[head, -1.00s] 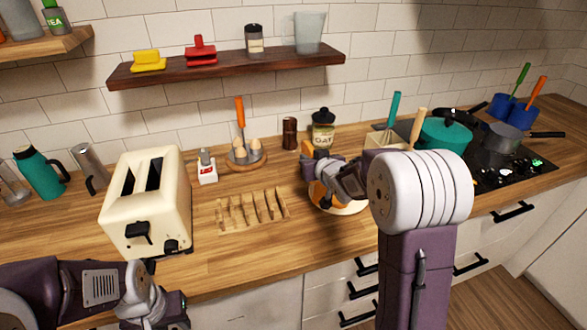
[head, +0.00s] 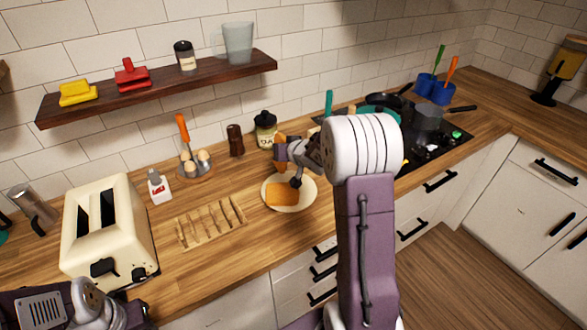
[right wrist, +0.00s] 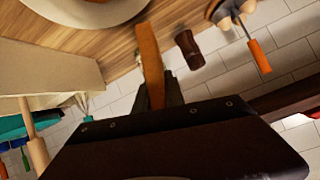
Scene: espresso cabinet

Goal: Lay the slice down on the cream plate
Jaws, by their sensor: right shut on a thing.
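The cream plate (head: 305,202) lies on the wooden counter, and its rim shows in the right wrist view (right wrist: 130,18). A brown slice (head: 283,195) lies flat on the plate. My right gripper (right wrist: 155,92) is shut on another brown slice (right wrist: 150,62), seen edge-on in the right wrist view. In the head view the right gripper (head: 287,154) is above the plate's back edge, with the held slice (head: 279,141) partly hidden by it. My left gripper (head: 130,314) is low at the left, in front of the toaster; its fingers are not clear.
A cream toaster (head: 108,235) stands left. A wooden rack (head: 210,222) lies between it and the plate. An egg holder (head: 197,172), pepper mill (head: 235,140) and jar (head: 265,130) stand behind. A hob (head: 440,145) with pans is to the right.

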